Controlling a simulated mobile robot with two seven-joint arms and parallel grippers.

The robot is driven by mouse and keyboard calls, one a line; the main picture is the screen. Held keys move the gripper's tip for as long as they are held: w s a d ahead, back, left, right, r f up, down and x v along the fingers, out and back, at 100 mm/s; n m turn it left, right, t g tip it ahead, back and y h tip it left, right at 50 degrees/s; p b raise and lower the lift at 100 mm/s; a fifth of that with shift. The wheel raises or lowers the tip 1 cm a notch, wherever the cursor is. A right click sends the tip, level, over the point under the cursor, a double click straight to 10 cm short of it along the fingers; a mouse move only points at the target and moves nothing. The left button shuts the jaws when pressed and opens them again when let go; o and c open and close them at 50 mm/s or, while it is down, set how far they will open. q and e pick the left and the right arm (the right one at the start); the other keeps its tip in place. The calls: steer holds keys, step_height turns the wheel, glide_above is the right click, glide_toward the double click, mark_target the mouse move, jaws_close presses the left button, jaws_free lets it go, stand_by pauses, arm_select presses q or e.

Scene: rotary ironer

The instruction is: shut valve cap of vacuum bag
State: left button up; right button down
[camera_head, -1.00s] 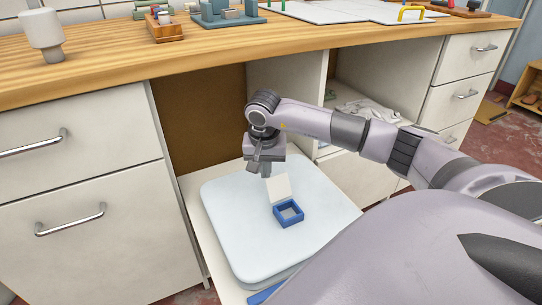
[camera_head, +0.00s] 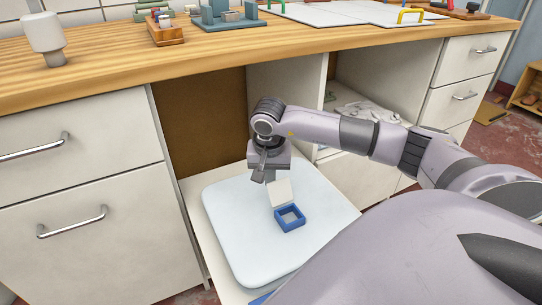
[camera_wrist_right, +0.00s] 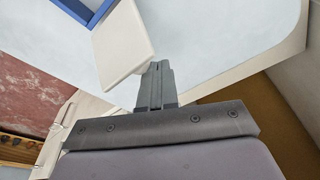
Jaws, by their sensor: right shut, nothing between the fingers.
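The vacuum bag (camera_head: 235,235) is a pale, rounded, flat-looking bag lying on a white pull-out surface below the counter. On it sits a blue square valve frame (camera_head: 290,218), also partly seen in the right wrist view (camera_wrist_right: 97,17). The white valve cap (camera_head: 280,193) stands tilted up at the frame's far side, open. The cap also shows in the right wrist view (camera_wrist_right: 122,42). My right gripper (camera_head: 264,178) is shut and empty, just behind the cap; its fingertips (camera_wrist_right: 158,68) appear close beside the cap's edge. Whether they touch is unclear. My left gripper is out of view.
A wooden counter (camera_head: 200,60) runs above, holding a white knob-like object (camera_head: 45,38) and toy-like items. Drawers with metal handles (camera_head: 72,220) flank the left. An open shelf with a cloth (camera_head: 368,112) lies behind my right arm.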

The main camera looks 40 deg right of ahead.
mark_target(278, 182)
steer(key=shift+s+a+r+p, duration=0.1)
steer(key=shift+s+a+p, duration=0.1)
steer(key=shift+s, duration=0.45)
steer(key=shift+s+a+r+p, duration=0.1)
steer(key=shift+s+a+p, duration=0.15)
steer(key=shift+s, duration=0.4)
steer(key=shift+s+a+r+p, duration=0.1)
steer(key=shift+s+a+p, duration=0.1)
steer(key=shift+s, duration=0.45)
steer(key=shift+w+d+p+v, duration=0.2)
steer(key=shift+p+v, duration=0.8)
steer(key=shift+v, duration=0.3)
steer(key=shift+w+d+p+v, duration=0.2)
steer(key=shift+p+v, duration=0.8)
steer(key=shift+v, duration=0.35)
steer(key=shift+w+d+p+v, duration=0.15)
steer(key=shift+d+p+v, duration=0.05)
steer(key=shift+p+v, duration=0.95)
steer(key=shift+r, duration=0.35)
